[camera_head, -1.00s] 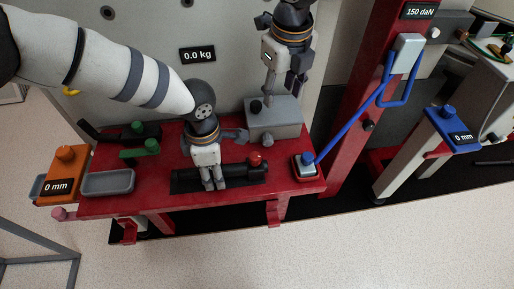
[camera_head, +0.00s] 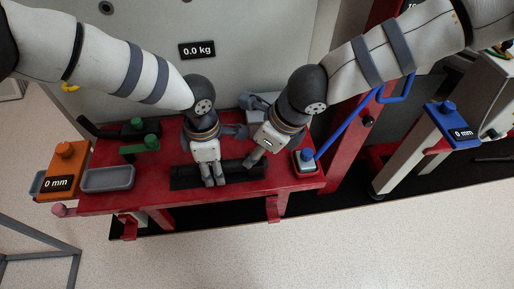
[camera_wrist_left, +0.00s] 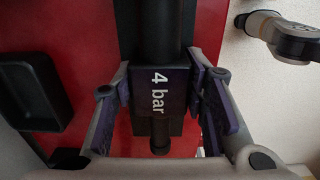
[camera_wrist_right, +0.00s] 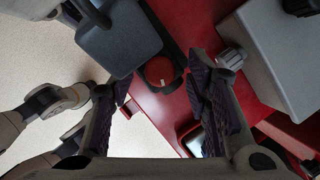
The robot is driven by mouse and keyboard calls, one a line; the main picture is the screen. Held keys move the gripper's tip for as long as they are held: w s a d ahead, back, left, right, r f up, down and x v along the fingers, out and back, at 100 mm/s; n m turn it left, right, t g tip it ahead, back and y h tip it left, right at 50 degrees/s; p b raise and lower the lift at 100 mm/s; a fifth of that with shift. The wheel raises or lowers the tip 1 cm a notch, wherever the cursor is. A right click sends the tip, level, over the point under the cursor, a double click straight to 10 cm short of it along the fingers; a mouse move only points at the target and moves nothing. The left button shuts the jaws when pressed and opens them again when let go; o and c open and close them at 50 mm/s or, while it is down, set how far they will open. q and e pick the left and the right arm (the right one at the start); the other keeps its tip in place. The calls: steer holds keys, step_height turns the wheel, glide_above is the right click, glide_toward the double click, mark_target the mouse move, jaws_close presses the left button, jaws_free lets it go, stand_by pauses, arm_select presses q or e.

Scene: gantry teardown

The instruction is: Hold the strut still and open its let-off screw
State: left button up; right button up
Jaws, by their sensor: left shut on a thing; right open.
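The strut (camera_head: 240,172) is a black cylinder lying along the red bench in the head view. My left gripper (camera_head: 214,184) points down and is shut on it. In the left wrist view its fingers sit on both sides of the strut's block marked "4 bar" (camera_wrist_left: 160,90). The let-off screw (camera_wrist_right: 160,71), a round red knob with a pale mark, shows in the right wrist view. My right gripper (camera_wrist_right: 163,76) is open, with the knob between its fingertips in the picture; no contact is visible. In the head view this gripper (camera_head: 249,161) covers the knob.
A grey box (camera_wrist_right: 280,50) with a ribbed grey knob (camera_wrist_right: 232,58) stands close to the right gripper. A blue lever (camera_head: 345,125) rises from a base right of the strut. A grey tray (camera_head: 108,180) and an orange block (camera_head: 64,172) stand at left.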

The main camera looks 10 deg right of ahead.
steer(key=shift+f, duration=0.3)
jaws_close()
steer(key=shift+w+n+g+y, duration=0.1)
steer(key=shift+n+g+y, duration=0.2)
steer(key=shift+n, duration=0.85)
steer(key=shift+w+n+g+y, duration=0.1)
steer(key=shift+n+g, duration=0.3)
steer(key=shift+n, duration=0.75)
jaws_free()
steer(key=v, duration=1.2)
